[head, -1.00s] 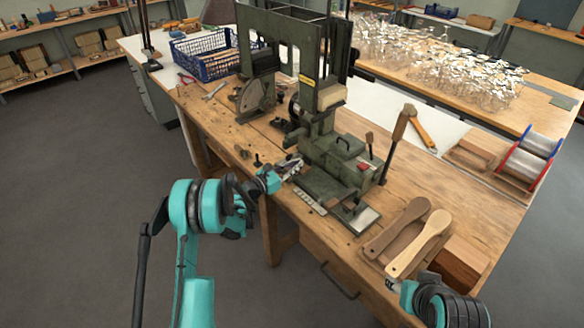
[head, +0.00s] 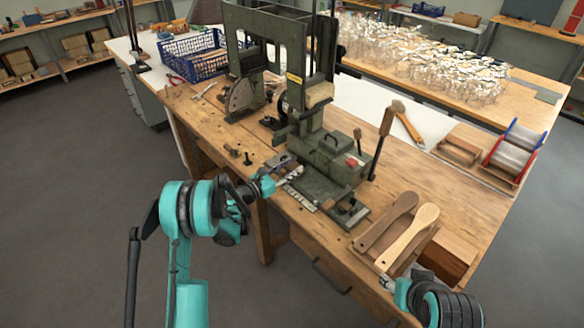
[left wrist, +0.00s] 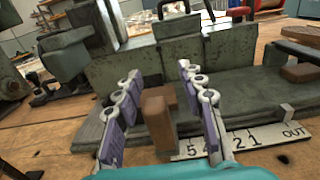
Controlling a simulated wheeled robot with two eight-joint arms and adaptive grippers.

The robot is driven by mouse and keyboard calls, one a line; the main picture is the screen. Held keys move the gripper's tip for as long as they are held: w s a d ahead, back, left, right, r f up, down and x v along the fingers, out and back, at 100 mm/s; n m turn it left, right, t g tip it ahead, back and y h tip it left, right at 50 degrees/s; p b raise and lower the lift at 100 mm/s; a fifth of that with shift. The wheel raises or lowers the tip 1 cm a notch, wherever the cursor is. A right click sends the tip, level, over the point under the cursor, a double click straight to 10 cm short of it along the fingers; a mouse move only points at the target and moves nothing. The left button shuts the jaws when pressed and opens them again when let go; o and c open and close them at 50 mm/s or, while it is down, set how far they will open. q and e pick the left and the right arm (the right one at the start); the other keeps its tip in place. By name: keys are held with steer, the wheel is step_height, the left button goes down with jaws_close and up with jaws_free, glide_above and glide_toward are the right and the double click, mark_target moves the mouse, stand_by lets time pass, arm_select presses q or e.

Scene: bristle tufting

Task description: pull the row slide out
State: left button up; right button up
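The green tufting machine (head: 330,165) stands on the wooden bench. A brown wooden knob (left wrist: 158,122), seemingly the row slide's handle, stands at its front base in the left wrist view. It is at the left part of a white scale (left wrist: 235,143) with numbers and the word OUT at its right end. My left gripper (head: 288,172) is at the front left of the machine. In the left wrist view its fingers (left wrist: 160,95) are apart, one on each side of the knob, with gaps showing. My right gripper (head: 388,281) is at the bench's front right; its fingers are too small to judge.
Wooden brush handles (head: 408,238) and a brown block (head: 447,257) lie at the bench's right. A wire spool (head: 515,150), a hammer (head: 406,122) and a blue crate (head: 193,57) are farther back. Small loose parts lie left of the machine.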

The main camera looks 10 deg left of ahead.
arm_select(q)
steer(key=v, duration=1.1)
steer(key=shift+s, duration=0.2)
steer(key=shift+a, duration=0.15)
steer(key=s+d+r+m+g+y, duration=0.45)
steer(key=s+d+r+m, duration=0.45)
steer(key=m, duration=0.4)
steer(key=s+a+m+g+y, duration=0.1)
steer(key=s+a+m+y, duration=0.1)
steer(key=s+m, duration=0.5)
steer(key=s+a+f+m+g+y, duration=0.1)
steer(key=s+a+m+y, duration=0.2)
steer(key=s+m, duration=0.5)
steer(key=shift+s+a+y, duration=0.2)
steer(key=shift+s+y, duration=0.55)
steer(key=shift+s, duration=3.4)
steer(key=shift+g, duration=0.25)
